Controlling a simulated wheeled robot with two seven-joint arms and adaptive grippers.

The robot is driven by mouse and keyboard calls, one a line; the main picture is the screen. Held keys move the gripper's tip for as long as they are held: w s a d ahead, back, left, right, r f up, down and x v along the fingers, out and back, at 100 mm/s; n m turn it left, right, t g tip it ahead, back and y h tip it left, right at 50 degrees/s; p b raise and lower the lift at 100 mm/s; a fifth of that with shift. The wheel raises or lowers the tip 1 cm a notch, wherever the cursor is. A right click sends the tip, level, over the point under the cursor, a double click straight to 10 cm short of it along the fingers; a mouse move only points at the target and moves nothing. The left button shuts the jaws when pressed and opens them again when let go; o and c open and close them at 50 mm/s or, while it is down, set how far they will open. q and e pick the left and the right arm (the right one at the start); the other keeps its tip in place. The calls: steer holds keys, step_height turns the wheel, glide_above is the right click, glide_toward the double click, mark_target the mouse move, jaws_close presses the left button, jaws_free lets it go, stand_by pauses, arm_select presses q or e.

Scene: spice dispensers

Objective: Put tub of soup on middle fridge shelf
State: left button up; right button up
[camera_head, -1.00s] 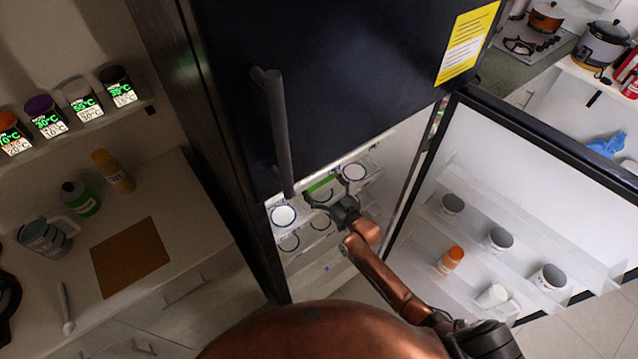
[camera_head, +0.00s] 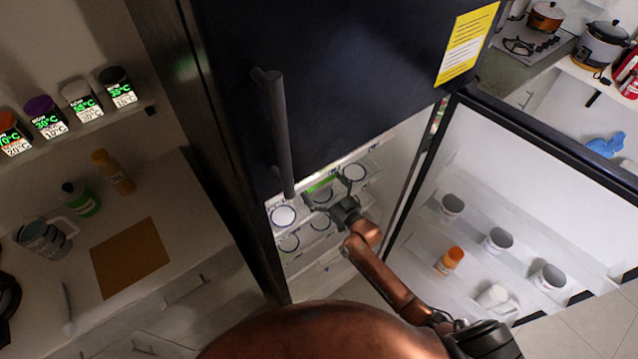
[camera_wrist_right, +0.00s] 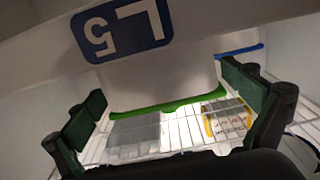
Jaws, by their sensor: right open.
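A white tub with a green rim (camera_wrist_right: 165,82) sits between and just beyond the open fingers of my right gripper (camera_wrist_right: 172,115) in the right wrist view. Gaps show between the tub and both fingers. In the head view only a green strip of the tub (camera_head: 321,184) shows inside the open fridge, among round white-topped containers. My right gripper (camera_head: 322,197) reaches into the fridge there, open. A wire shelf (camera_wrist_right: 180,133) shows past the tub. I cannot tell which shelf bears the tub. My left gripper is not in view.
The fridge door (camera_head: 530,190) stands open at right, with several cups and an orange-capped bottle (camera_head: 449,261) on its racks. The dark upper door (camera_head: 350,70) has a vertical handle (camera_head: 280,130) close to my arm.

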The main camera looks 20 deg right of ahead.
steer(key=v, duration=1.1)
steer(key=shift+s, duration=0.2)
steer(key=s+d+f+m+g+h, duration=0.1)
steer(key=s+d+f+g+h, duration=0.15)
steer(key=s+f, duration=0.65)
steer(key=s+d+f+g+h, duration=0.1)
steer(key=s+d+f+g, duration=0.25)
steer(key=f, duration=1.15)
steer(key=s+d+f+m+g+h, duration=0.15)
steer(key=s+d+f, duration=0.3)
steer(key=f, duration=0.75)
steer(key=s+f+g, duration=0.3)
steer(key=s+f, duration=0.2)
steer(key=s, duration=0.7)
steer(key=s+f+g+h, duration=0.1)
steer(key=s+f, duration=0.5)
steer(key=s, duration=0.7)
steer(key=s+f+g, duration=0.4)
steer(key=s+f, duration=0.2)
steer(key=s, duration=0.7)
steer(key=shift+a+f+g, duration=0.2)
steer(key=shift+a+g, duration=0.15)
steer(key=shift+a, duration=0.05)
steer(key=shift+s, duration=0.15)
steer(key=shift+c, duration=0.3)
